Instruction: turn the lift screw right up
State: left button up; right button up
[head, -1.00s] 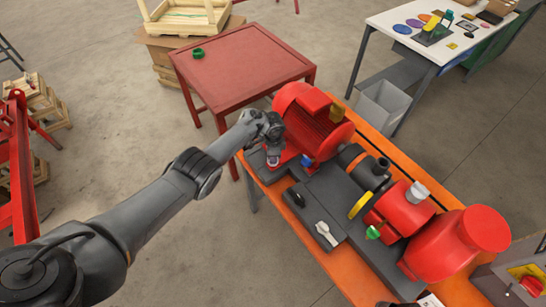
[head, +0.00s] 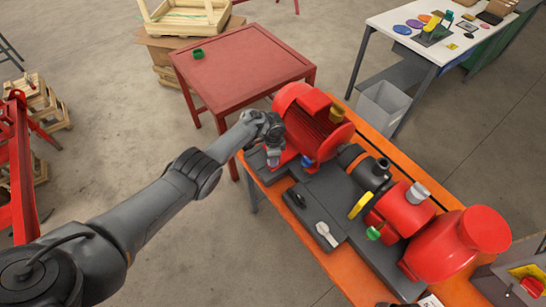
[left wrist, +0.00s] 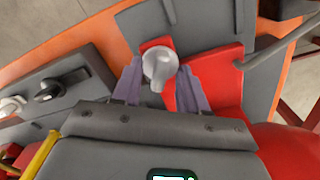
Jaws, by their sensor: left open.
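The lift screw looks to be the grey knob with a short bar grip (left wrist: 160,66), seen in the left wrist view on a red foot at the motor end of the skid. My left gripper (head: 272,158) is over that end of the skid, beside the red motor (head: 314,122). In the left wrist view its two fingers (left wrist: 160,88) are open, one on each side of the knob, with gaps showing between. In the head view my gripper mostly hides the knob. My right gripper is not in view.
A black knob (left wrist: 58,88) and a pale handle (head: 326,234) sit on the grey skid base (head: 330,195). A yellow handwheel (head: 361,204) and red pump (head: 400,207) stand farther right. A red table (head: 242,68) with a green ring (head: 198,53) is behind.

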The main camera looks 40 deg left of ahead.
pick_arm(q)
notch_tip(320, 180, up, 11)
jog(key=p, duration=0.4)
jog(key=shift+s+f, duration=0.1)
jog(key=shift+f, duration=0.1)
dwell(0.3)
